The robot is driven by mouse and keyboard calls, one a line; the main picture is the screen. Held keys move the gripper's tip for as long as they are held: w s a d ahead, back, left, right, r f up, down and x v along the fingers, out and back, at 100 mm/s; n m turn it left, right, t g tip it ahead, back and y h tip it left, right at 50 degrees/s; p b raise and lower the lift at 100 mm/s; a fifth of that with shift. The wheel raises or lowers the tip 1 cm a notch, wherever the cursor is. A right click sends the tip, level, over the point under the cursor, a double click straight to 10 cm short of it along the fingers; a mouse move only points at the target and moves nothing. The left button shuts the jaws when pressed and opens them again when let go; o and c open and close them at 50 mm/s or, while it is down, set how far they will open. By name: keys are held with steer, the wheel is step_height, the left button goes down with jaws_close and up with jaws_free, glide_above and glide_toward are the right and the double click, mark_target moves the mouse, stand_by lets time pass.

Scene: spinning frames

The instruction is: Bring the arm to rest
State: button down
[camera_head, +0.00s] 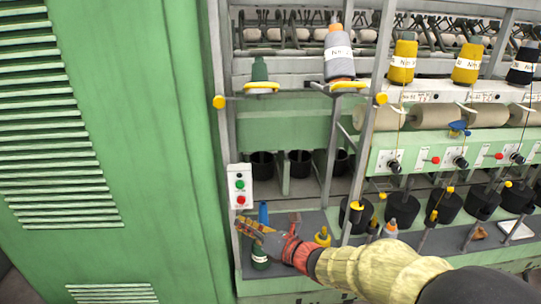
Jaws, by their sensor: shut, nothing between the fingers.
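My gripper (244,224) is at the lower middle of the head view, pointing left in front of the spinning frame's lower shelf. It looks shut and holds nothing. My arm reaches in from the lower right corner, with a pale yellow sleeve behind the red wrist. The gripper is in front of a green bottle-like item (260,262) and hides part of it; I cannot tell whether they touch.
A green cabinet (130,150) fills the left. A control box (239,186) with green and red buttons is just above my gripper. Dark pots (403,210) and small yellow-topped items stand along the shelf. Grey (339,55) and yellow (402,62) bobbins are higher up.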

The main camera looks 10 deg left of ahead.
steer(key=s+a+f+n+g, duration=0.1)
steer(key=s+f+n+g, duration=0.4)
steer(key=s+n, duration=0.45)
steer(key=s+d+f+n+g+h, duration=0.1)
steer(key=s+d+n+g+h, duration=0.3)
steer(key=s+d+n, duration=0.55)
steer(key=s+d+r+n+t+h, duration=0.1)
steer(key=s+d+n+h, duration=0.3)
steer(key=d+n, duration=0.3)
steer(key=s+d+r+n+t+h, duration=0.1)
steer(key=s+d+r+n+h, duration=0.3)
steer(key=d, duration=0.6)
steer(key=s+d+r+n+t+h, duration=0.1)
steer(key=d+r+t, duration=0.3)
steer(key=d, duration=0.6)
step_height(320, 180, up, 2)
steer(key=shift+s+d+r+n+h, duration=0.15)
steer(key=shift+r+n+h, duration=0.15)
steer(key=shift+h, duration=0.2)
